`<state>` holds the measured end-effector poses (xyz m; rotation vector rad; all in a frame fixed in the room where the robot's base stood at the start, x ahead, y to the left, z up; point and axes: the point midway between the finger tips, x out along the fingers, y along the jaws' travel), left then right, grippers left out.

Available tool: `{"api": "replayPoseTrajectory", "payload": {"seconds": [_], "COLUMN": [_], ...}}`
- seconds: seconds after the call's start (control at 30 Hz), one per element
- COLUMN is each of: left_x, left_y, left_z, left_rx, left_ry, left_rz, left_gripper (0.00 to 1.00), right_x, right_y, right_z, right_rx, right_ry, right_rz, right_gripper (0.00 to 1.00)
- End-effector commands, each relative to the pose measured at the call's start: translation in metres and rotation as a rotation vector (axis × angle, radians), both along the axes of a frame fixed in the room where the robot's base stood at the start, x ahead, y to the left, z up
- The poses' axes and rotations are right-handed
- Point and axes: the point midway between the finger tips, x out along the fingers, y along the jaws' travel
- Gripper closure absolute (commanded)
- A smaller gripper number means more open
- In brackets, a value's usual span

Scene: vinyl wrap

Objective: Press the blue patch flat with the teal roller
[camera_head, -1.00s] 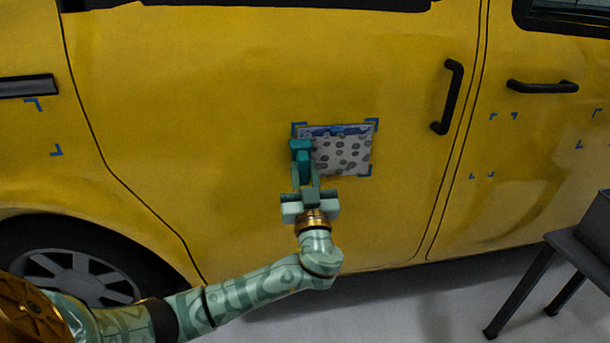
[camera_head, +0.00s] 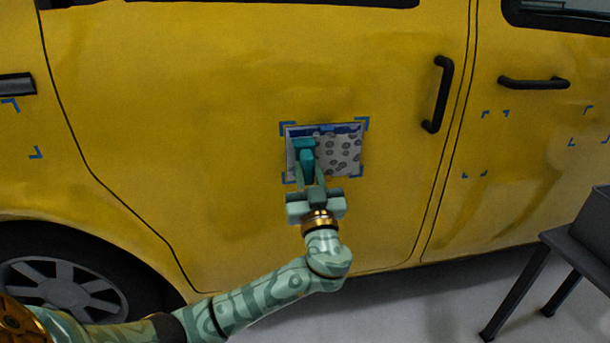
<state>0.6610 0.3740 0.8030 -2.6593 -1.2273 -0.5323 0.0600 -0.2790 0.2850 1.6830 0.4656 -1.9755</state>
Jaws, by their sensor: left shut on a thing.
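The patch (camera_head: 341,153) is on the yellow door panel, inside blue corner marks. It is pale with grey blotches, and a blue strip shows along its top edge. My left gripper (camera_head: 310,180) is shut on the teal roller (camera_head: 304,146). The roller's head lies over the left part of the patch and hides some of it. I cannot tell whether the roller touches the patch. My right gripper is not in view.
The yellow vehicle side (camera_head: 190,120) fills most of the view. A black upright handle (camera_head: 440,95) is right of the patch. Other blue corner marks sit on the panels at both sides. A dark table (camera_head: 575,240) stands at the lower right.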

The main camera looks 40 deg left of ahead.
Motion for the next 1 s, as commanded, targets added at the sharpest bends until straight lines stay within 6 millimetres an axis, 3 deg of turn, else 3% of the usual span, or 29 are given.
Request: {"api": "replayPoseTrajectory", "payload": {"seconds": [1.0], "left_x": [0.025], "left_y": [-0.021], "left_z": [-0.001], "left_rx": [0.001], "left_ry": [0.001], "left_rz": [0.0], "left_gripper": [0.95], "right_x": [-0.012], "right_y": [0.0], "right_z": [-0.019], "right_rx": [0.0], "right_ry": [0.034], "right_rz": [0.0], "right_gripper": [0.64]}}
